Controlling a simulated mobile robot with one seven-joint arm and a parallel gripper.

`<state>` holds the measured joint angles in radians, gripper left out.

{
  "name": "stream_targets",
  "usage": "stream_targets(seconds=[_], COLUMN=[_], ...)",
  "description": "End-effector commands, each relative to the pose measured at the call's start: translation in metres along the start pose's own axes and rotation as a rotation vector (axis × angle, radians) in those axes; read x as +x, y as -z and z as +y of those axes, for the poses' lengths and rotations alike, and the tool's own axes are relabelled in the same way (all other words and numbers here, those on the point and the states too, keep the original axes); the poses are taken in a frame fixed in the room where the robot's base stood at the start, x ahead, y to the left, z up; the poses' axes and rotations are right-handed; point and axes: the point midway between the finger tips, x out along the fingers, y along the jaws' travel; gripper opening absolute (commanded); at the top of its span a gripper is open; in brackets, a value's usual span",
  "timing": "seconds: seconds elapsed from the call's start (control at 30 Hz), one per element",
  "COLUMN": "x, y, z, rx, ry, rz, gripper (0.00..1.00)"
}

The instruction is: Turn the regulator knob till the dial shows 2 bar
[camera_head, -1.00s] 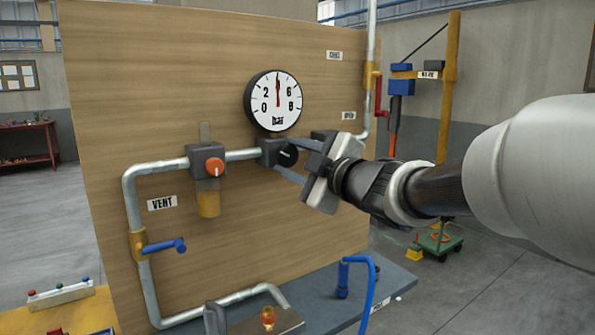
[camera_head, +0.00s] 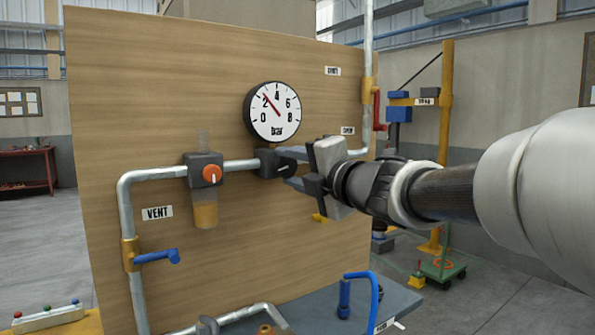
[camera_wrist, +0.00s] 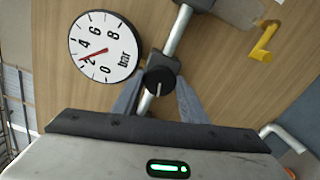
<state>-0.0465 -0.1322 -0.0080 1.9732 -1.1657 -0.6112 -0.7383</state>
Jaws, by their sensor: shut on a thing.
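The round white bar dial (camera_head: 272,111) is on the wooden panel, and its red needle points between 2 and 4, nearer 2. The dial also shows turned on its side in the wrist view (camera_wrist: 104,47). The black regulator knob (camera_wrist: 159,80), with a white line, sits on the pipe fitting below the dial. My gripper (camera_wrist: 158,88) is shut on this knob, one finger on each side. In the head view my gripper (camera_head: 292,168) reaches in from the right and partly hides the knob.
A blue-handled vent valve (camera_head: 157,257) is lower left. A red-handled valve (camera_head: 377,112) is at the panel's right edge.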

Motion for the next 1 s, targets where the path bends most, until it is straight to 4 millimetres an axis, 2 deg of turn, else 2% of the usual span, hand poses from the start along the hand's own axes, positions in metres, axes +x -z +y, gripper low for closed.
stream_targets(seconds=[0.67,0.7,0.77,0.8,1.0], x=[0.0000,0.0000,0.0001,0.0001,0.0000], y=[0.0003,0.0003,0.0003,0.0003,0.0001], z=[-0.0007,-0.0007,-0.0007,-0.0006,-0.0003], rx=[-0.060,-0.060,-0.060,-0.060,-0.060], ry=[0.001,0.001,0.001,0.001,0.000], rz=[0.001,0.001,0.001,0.001,0.000], gripper=[0.17,0.44,0.54,0.57,0.57])
